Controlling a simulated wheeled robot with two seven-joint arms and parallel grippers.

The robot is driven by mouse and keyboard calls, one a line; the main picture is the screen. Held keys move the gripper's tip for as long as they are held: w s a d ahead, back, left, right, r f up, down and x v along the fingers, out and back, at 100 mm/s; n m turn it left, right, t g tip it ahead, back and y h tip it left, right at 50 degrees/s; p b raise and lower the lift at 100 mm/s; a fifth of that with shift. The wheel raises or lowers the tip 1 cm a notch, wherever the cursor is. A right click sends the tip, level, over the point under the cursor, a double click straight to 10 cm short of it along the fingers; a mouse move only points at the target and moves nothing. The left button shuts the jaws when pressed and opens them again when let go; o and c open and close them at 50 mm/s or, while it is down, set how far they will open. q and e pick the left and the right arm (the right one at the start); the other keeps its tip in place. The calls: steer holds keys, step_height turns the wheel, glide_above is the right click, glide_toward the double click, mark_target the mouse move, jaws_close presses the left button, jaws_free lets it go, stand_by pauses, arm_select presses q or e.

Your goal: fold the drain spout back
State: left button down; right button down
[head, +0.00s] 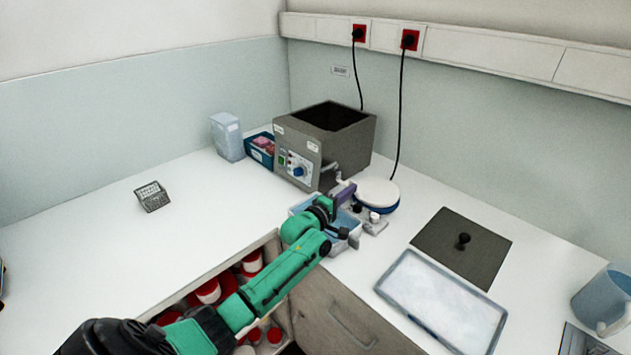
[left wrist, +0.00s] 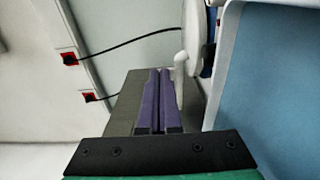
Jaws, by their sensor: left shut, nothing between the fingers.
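The grey bath (head: 326,139) with an open top and a control panel stands at the back of the bench. A pale drain spout (head: 338,174) shows at its lower front, partly hidden by my gripper; its exact pose is hard to tell. In the left wrist view, a pale bent pipe (left wrist: 181,72), which looks like the spout, rises just beyond the fingertips and to their right. My left gripper (head: 347,190) has purple fingers, shut together and empty, close to the spout. The fingers also show in the left wrist view (left wrist: 158,97). I cannot tell whether they touch the spout.
A blue tub (head: 298,209) sits under my gripper. A white round-topped device (head: 377,192) stands close on the right. A dark lid (head: 461,246) and a white tray (head: 442,302) lie further right. An open drawer (head: 274,243) holds red-and-white containers. The left bench is mostly clear.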

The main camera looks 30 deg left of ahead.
mark_target(360, 193)
arm_select(q)
steer(key=shift+w+d+f+b, duration=0.1)
steer(key=shift+w+d+b, duration=0.3)
steer(key=shift+w, duration=0.25)
steer(key=shift+w+d+b, duration=0.3)
steer(key=shift+w+b, duration=0.05)
steer(key=shift+w, duration=0.15)
steer(key=shift+w+d+b, duration=0.25)
steer(key=shift+w+b, duration=0.05)
steer(key=shift+w, duration=0.2)
steer(key=shift+w+d, duration=0.1)
steer(key=shift+w, duration=0.5)
steer(key=shift+w+r, duration=0.2)
steer(key=shift+w, duration=0.25)
steer(key=shift+w+d+f+n+y+p, duration=0.1)
steer(key=shift+w+n+y+p, duration=0.2)
steer(key=shift+y, duration=0.2)
steer(key=shift+s, duration=0.15)
